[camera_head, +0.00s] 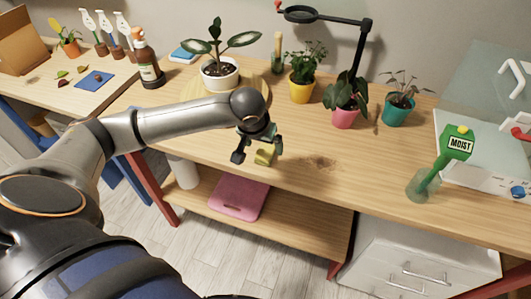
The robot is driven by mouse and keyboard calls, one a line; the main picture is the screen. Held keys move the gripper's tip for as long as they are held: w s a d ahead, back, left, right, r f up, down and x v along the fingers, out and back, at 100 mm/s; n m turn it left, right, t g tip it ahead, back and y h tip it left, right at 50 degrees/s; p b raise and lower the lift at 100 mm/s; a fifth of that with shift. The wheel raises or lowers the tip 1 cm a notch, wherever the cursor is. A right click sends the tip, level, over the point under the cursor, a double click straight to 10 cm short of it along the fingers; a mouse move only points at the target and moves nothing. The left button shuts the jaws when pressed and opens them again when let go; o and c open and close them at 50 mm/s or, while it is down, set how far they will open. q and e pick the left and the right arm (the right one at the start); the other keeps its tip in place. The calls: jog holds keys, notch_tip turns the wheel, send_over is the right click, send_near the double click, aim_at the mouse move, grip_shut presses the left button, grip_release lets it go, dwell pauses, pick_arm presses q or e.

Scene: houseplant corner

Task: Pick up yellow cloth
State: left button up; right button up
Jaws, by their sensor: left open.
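The yellow cloth (265,156) is a small folded piece on the wooden table near its front edge, in the middle of the head view. My left gripper (258,151) reaches in from the left and points down over the cloth. Its two dark fingers are spread apart, one on the left of the cloth and one at its right. The gripper hides part of the cloth, and I cannot tell whether the fingers touch it. My right gripper does not show.
Several potted plants stand along the back, including one in a yellow pot (302,88) and one in a pink pot (344,117). A green moisture meter (444,161) stands at right. Spilled soil (320,162) lies beside the cloth.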

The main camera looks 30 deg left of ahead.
aim_at(265, 150)
pick_arm(q)
jog(key=x, duration=0.3)
jog(key=shift+f, duration=0.2)
jog(key=c, duration=1.4)
jog(key=shift+r, duration=0.1)
jog(key=shift+r, duration=0.2)
jog(key=v, duration=0.3)
jog(key=shift+w+a+r, duration=0.15)
jog(key=shift+w+r, duration=0.15)
jog(key=s+r, duration=0.3)
jog(key=s, duration=0.1)
jog(key=s+r, duration=0.3)
jog(key=s, duration=0.2)
jog(key=s+r, duration=0.3)
jog(key=s, duration=0.1)
jog(key=shift+s+d, duration=0.2)
jog(key=shift+d, duration=0.1)
